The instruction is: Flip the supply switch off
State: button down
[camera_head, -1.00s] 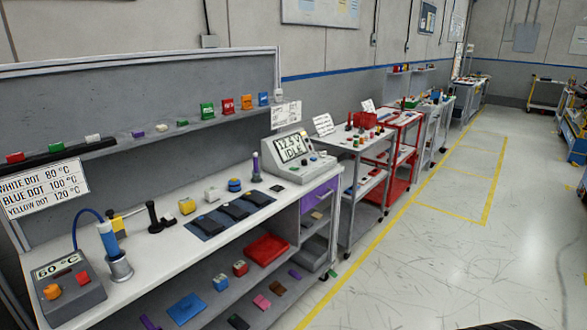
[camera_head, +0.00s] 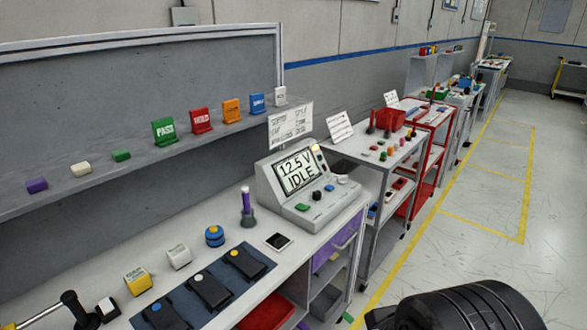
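The supply is a grey sloped console (camera_head: 305,190) at the right end of the workbench. Its screen (camera_head: 298,171) reads "12.5 V IDLE". A small pale-yellow lamp (camera_head: 315,147) sits on top. My gripper's fingertips are not in view; a dark rounded part, probably of my arm, shows at the bottom right, apart from the console.
A blue mat (camera_head: 173,282) with several black devices lies left of the console. A shelf (camera_head: 100,187) holds coloured blocks and signs. Grey and red carts stand beyond. The floor (camera_head: 480,185) at right is clear.

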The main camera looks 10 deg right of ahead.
aim_at(303, 207)
jog(key=i+l, duration=0.1)
jog(key=i, duration=0.35)
jog(key=i+l+u, duration=0.1)
jog(key=i, duration=0.4)
jog(key=i+l, duration=0.2)
jog(key=i, duration=0.25)
